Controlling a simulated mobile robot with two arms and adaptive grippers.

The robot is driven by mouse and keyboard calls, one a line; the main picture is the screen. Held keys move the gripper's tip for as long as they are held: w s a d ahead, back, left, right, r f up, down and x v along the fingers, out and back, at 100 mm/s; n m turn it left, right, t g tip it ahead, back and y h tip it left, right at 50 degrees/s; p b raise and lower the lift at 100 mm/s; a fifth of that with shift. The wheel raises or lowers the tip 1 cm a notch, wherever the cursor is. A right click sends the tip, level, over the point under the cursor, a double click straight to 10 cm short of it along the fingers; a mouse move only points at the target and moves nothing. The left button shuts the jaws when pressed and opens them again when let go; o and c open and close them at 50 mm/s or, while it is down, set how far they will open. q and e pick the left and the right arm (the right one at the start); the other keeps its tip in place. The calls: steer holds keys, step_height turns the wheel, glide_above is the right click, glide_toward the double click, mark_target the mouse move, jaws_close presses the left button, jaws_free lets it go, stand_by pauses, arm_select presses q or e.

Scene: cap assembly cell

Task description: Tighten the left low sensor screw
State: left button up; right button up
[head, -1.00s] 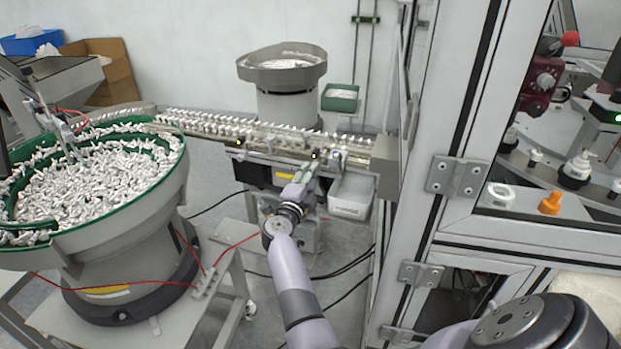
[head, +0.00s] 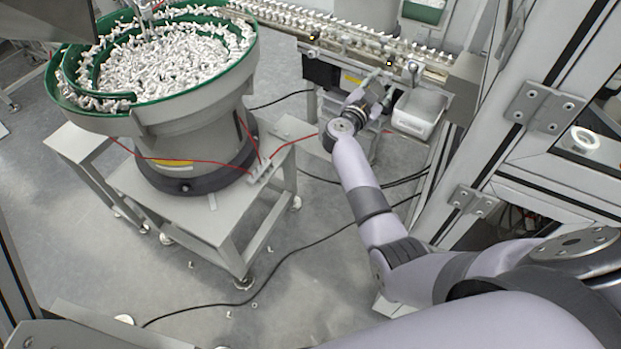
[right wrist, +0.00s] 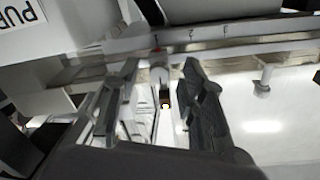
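My right gripper (head: 378,76) reaches the front of the feeder rail (head: 380,45), beside a small bracket under it. In the right wrist view the right gripper (right wrist: 160,108) has its two dark fingers apart. In the head view the arm and fingers hide this spot, and no screw can be made out. My left gripper is not in view.
A green-rimmed bowl feeder (head: 160,115) full of white parts stands at the left on a grey table (head: 180,215). A white bin (head: 418,112) hangs right of the gripper. A metal frame (head: 520,130) stands close on the right. Cables cross the floor.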

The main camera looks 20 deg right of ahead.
steer(key=n+b, duration=0.1)
steer(key=n, duration=0.1)
steer(key=shift+f+n, duration=0.15)
steer(key=shift+n, duration=0.15)
steer(key=n+b, duration=0.2)
steer(key=n, duration=0.1)
steer(key=b+v, duration=0.1)
steer(key=v, duration=1.7)
steer(key=a+f+n+t+y+p, duration=0.1)
steer(key=a+f+n+t+y, duration=0.2)
steer(key=f, duration=0.6)
steer(key=w+a+f+n+t+y+p, duration=0.1)
steer(key=a+f+n+t+y, duration=0.3)
steer(key=f, duration=0.5)
steer(key=shift+a+n+y, duration=0.8)
steer(key=shift+y, duration=0.4)
steer(key=shift+w, duration=0.15)
